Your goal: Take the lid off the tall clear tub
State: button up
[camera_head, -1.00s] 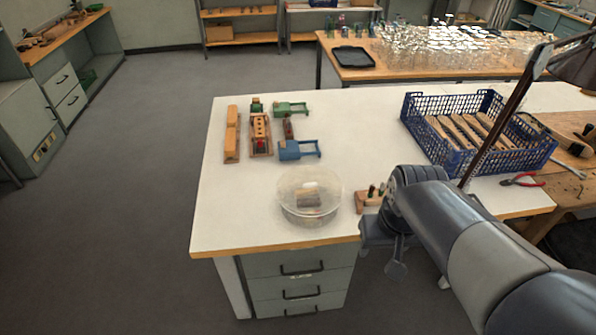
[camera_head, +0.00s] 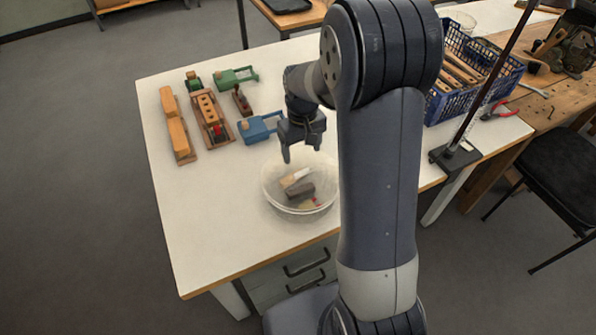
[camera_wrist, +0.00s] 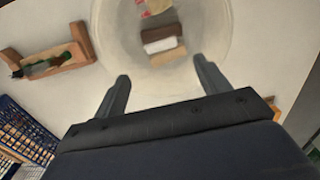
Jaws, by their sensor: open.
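The clear tub (camera_head: 269,190) stands on the white table near its front edge, with blocks of brown, pale and red inside. In the wrist view the tub's round rim (camera_wrist: 105,45) lies beyond my fingers. Its lid is see-through, and I cannot make out its edge apart from the tub's rim. My gripper (camera_head: 303,152) is open and empty, pointing down just above the back part of the tub. In the wrist view its two fingers (camera_wrist: 161,75) are spread wide at the near side of the rim. I cannot tell whether they touch it.
Wooden block pieces (camera_head: 177,135), a green piece (camera_head: 236,76) and a blue piece (camera_head: 259,129) lie behind and left of the tub. A small wooden rack (camera_wrist: 47,62) is beside it in the wrist view. A blue crate (camera_head: 478,52) stands right. The table's front left is clear.

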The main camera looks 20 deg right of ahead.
aim_at(301, 171)
jog(key=shift+f, duration=0.9)
jog(key=f, duration=0.1)
jog(key=f+p, duration=0.1)
jog(key=f, duration=0.2)
jog(key=shift+s+a+p, duration=0.15)
jog(key=shift+s+p, duration=0.15)
jog(key=shift+p, duration=0.05)
jog(key=shift+f, duration=0.7)
jog(key=c, duration=1.1)
